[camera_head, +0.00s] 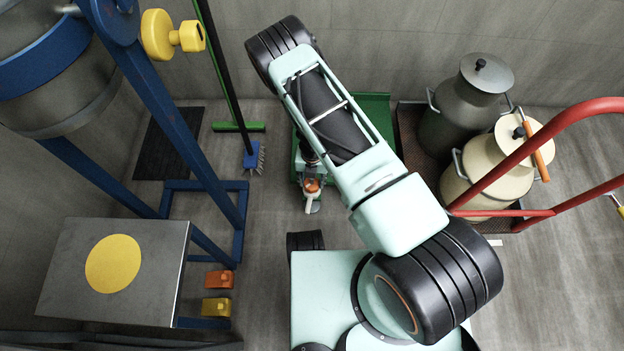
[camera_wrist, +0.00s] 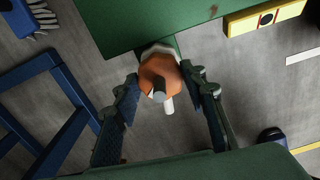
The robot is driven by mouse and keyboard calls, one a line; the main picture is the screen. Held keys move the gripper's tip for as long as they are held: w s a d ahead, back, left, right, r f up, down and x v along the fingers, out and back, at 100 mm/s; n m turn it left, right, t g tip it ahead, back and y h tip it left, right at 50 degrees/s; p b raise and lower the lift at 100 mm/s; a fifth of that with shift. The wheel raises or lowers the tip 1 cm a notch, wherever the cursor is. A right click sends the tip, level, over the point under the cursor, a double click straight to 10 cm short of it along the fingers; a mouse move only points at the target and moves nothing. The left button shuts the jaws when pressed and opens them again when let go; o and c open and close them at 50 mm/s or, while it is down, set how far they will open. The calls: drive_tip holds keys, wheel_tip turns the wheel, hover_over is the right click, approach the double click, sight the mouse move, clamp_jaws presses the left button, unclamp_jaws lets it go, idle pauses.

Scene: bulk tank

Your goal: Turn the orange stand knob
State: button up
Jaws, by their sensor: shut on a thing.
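The orange knob (camera_wrist: 158,72) is between my gripper's fingers in the wrist view, with a pale collar behind it and a grey stem and white piece toward the camera. It also shows small in the head view (camera_head: 312,185), below my forearm and in front of a green panel (camera_head: 375,107). My gripper (camera_wrist: 164,88) is shut on the knob, one finger on each side. My arm hides much of the green stand in the head view, so the knob's mounting is only partly visible.
A blue frame with a yellow knob (camera_head: 170,33) and a metal table (camera_head: 60,290) stands left. Orange (camera_head: 219,279) and yellow (camera_head: 216,306) blocks sit low beside it. A broom and brush lean behind. Milk cans (camera_head: 465,110) stand on a red-handled cart (camera_head: 520,213) at right.

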sight(312, 183)
drive_tip(key=shift+n, duration=1.4)
drive_tip(key=o, duration=1.2)
drive_tip(key=shift+c, duration=0.2)
drive_tip(key=shift+r, duration=0.1)
wheel_tip(312, 183, up, 12)
